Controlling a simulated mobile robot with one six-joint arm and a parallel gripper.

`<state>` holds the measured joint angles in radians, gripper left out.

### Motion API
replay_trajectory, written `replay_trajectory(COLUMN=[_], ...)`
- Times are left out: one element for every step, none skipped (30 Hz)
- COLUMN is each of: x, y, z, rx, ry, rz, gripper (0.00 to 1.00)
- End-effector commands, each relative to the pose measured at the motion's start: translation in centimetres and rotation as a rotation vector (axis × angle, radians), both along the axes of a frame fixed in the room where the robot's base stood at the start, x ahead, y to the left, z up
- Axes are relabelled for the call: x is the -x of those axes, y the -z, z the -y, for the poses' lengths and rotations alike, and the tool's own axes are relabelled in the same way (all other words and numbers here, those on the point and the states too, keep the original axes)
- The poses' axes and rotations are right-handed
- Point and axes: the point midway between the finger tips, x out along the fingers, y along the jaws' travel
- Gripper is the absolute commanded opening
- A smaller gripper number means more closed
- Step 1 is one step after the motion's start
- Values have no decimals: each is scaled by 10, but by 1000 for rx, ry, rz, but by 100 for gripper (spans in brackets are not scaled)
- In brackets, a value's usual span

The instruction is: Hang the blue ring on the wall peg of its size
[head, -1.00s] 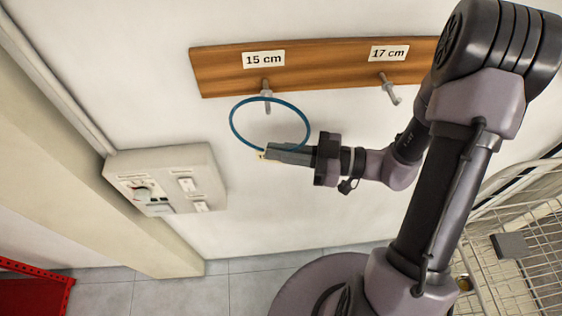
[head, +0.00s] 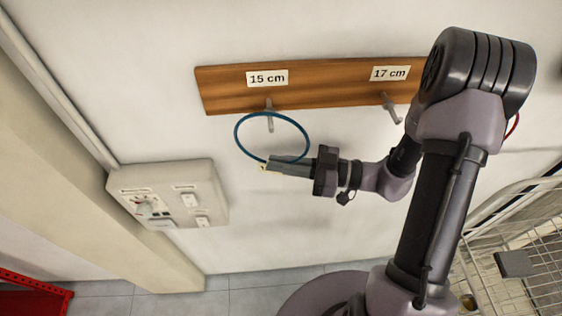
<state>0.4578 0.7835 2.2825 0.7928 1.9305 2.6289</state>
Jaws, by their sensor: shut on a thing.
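The blue ring (head: 236,128) is held at its lower edge by my gripper (head: 266,168), which is shut on it. The ring stands in front of the wall, below the wooden board (head: 330,88). The peg (head: 269,112) under the "15 cm" label (head: 267,78) overlaps the ring's top edge in the picture. I cannot tell whether the peg passes through the ring or stays behind it. A second peg (head: 391,108) sits under the "17 cm" label (head: 390,73), to the right, with nothing on it.
A white switch box (head: 168,193) is on the wall to the lower left. A wire basket or cart (head: 520,255) stands at the lower right. A red object (head: 30,297) is at the lower left corner. The wall between the box and my gripper is clear.

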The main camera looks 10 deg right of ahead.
Motion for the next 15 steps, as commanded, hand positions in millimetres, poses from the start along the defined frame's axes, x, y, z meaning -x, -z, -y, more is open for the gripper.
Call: replay_trajectory(x=[0,0,0,0,0,0,0,0,0,0,0,0,0,0,0], y=[0,0,0,0,0,0,0,0,0,0,0,0,0,0,0], z=[0,0,0,0,0,0,0,0,0,0,0,0,0,0,0], rx=[0,0,0,0,0,0,0,0,0,0,0,0,0,0,0], ry=[0,0,0,0,0,0,0,0,0,0,0,0,0,0,0], rz=[0,0,0,0,0,0,0,0,0,0,0,0,0,0,0], gripper=[0,0,0,11,17,25,31,32,32,32,32,32,32,32,32])
